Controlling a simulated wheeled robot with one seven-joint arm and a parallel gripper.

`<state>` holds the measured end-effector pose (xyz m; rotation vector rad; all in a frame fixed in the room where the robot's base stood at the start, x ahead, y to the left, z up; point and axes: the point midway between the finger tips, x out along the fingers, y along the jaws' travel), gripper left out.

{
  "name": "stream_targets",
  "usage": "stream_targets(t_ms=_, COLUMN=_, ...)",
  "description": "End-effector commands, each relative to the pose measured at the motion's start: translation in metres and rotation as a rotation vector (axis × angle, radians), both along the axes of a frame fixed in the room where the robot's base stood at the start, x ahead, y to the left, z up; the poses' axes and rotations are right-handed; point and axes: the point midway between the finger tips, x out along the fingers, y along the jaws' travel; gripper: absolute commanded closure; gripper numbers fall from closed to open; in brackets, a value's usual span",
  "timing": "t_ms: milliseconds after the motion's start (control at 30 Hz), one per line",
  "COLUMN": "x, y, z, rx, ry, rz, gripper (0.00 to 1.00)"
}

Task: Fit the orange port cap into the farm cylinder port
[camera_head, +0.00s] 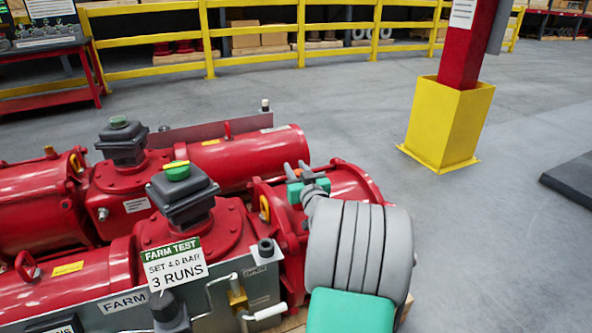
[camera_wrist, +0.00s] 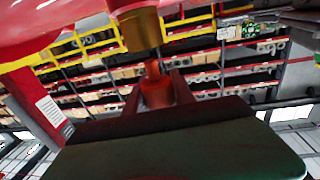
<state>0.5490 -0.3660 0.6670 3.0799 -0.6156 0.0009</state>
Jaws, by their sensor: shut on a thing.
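The orange port cap (camera_wrist: 156,92) is between the two dark fingers of my gripper (camera_wrist: 155,85) in the wrist view, with its narrow end toward a brass port (camera_wrist: 138,30). The port sits on a red surface, just above the cap in the picture. I cannot tell whether cap and port touch. In the head view my gripper (camera_head: 298,172) is over the red cylinder (camera_head: 345,182) at the right end of the front actuator, whose panel (camera_head: 122,301) reads FARM.
A second red actuator (camera_head: 250,155) lies behind the front one. A "FARM TEST" sign (camera_head: 174,264) stands before the front housing. A yellow post base (camera_head: 445,122) stands on open floor at the right. A yellow railing (camera_head: 255,55) runs across the back.

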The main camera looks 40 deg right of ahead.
Motion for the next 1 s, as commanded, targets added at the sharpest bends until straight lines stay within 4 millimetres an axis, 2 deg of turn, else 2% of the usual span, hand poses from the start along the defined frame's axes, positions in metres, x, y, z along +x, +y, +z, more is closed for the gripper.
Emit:
stream_targets(t_ms=633, x=0.0, y=0.0, z=0.0, rx=0.001, ry=0.0, rz=0.0, gripper=1.0)
stream_targets(t_ms=1000, x=0.0, y=0.0, z=-0.0082, rx=0.0, ry=0.0, rz=0.0, gripper=1.0)
